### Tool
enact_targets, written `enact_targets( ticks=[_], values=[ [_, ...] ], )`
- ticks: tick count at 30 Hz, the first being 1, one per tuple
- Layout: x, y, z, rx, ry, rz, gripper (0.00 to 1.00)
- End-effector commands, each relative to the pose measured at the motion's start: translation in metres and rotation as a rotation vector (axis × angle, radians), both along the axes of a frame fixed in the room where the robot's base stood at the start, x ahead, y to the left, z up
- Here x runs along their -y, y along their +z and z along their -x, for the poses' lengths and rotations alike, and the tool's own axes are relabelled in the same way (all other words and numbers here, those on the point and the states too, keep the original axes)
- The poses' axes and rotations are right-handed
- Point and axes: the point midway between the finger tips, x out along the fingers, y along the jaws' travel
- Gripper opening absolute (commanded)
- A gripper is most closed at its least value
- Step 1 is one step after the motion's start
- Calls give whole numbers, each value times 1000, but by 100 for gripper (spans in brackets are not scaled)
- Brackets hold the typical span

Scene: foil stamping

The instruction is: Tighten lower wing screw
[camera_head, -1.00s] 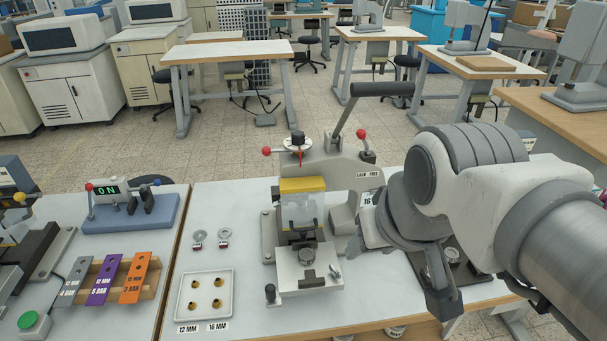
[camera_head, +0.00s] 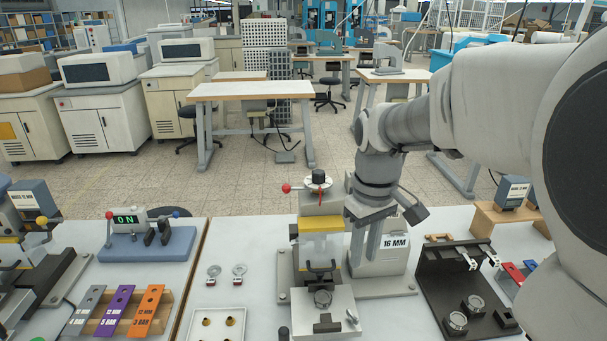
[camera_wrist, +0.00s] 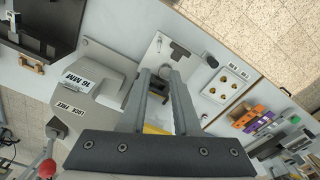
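The stamping press stands in the middle of the head view, with a yellow bar (camera_head: 321,224) across its head and a light bed plate (camera_head: 330,311) low at its front. A small silver wing-shaped screw (camera_head: 352,317) sits at the right side of the bed. My gripper (camera_head: 365,256) points down just right of the press head, in front of the "16 MM" block (camera_head: 392,262), above and behind that screw. In the wrist view my gripper (camera_wrist: 159,76) has its two fingers apart, with nothing seen between them. The bed plate (camera_wrist: 160,49) lies beyond the fingertips.
A white tray with brass pieces (camera_head: 221,325) and two small ring-shaped parts lie left of the press. A dark fixture (camera_head: 433,288) with round metal parts stands right. A red-knobbed lever (camera_head: 297,188) rises at the press top. The table between tray and press is clear.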

Motion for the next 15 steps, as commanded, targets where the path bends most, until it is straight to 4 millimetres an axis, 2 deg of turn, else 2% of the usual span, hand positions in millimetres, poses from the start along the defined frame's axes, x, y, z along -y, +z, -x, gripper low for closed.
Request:
enact_targets(
  ticks=[8, 11, 15],
  values=[
    [0, -16, -7, -26, 24, 5, 30],
    [0, -31, -7, -29, 23, 5, 30],
    [0, -61, -6, -30, 23, 6, 30]
  ],
)
